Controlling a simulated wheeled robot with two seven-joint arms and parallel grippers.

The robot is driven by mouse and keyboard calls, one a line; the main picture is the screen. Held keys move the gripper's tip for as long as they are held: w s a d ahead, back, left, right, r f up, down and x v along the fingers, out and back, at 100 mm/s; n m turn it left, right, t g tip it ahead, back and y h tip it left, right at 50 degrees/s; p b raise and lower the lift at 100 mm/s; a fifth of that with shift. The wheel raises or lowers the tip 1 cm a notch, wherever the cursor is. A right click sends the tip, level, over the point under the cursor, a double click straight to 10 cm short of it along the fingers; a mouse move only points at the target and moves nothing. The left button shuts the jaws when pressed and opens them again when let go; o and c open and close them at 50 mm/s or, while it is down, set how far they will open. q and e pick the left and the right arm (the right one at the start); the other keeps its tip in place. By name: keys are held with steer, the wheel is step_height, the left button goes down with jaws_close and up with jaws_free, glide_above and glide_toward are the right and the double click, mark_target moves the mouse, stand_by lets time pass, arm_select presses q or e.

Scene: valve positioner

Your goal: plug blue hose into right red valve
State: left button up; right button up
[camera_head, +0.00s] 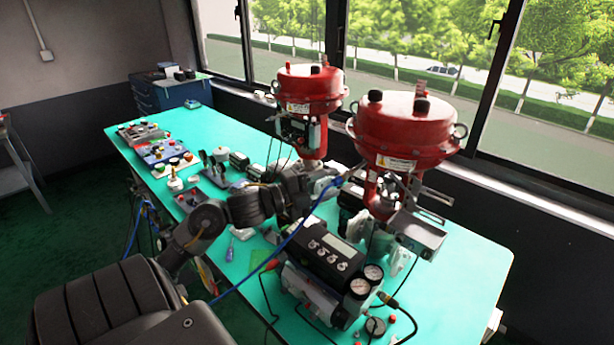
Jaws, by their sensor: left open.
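The right red valve (408,128) is a large red drum on a metal yoke, standing on the teal table. A second red valve (308,92) stands behind it to the left. The blue hose (262,268) rises from the lower left past the front black device, its upper end near my left gripper. My left gripper (333,183) is open, between the two valves and just left of the right valve's yoke. Whether the hose lies between its fingers is too small to tell. My right gripper is not in view.
A black positioner box with gauges (330,258) stands in front of the right valve. Several small parts and control panels (165,153) lie on the table's far left. The teal table (455,290) is clear at the right front. Windows line the back.

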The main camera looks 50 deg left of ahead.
arm_select(q)
steer(key=b+v, duration=0.2)
steer(key=v, duration=0.6)
steer(key=shift+s, duration=0.4)
steer(key=shift+a, duration=0.2)
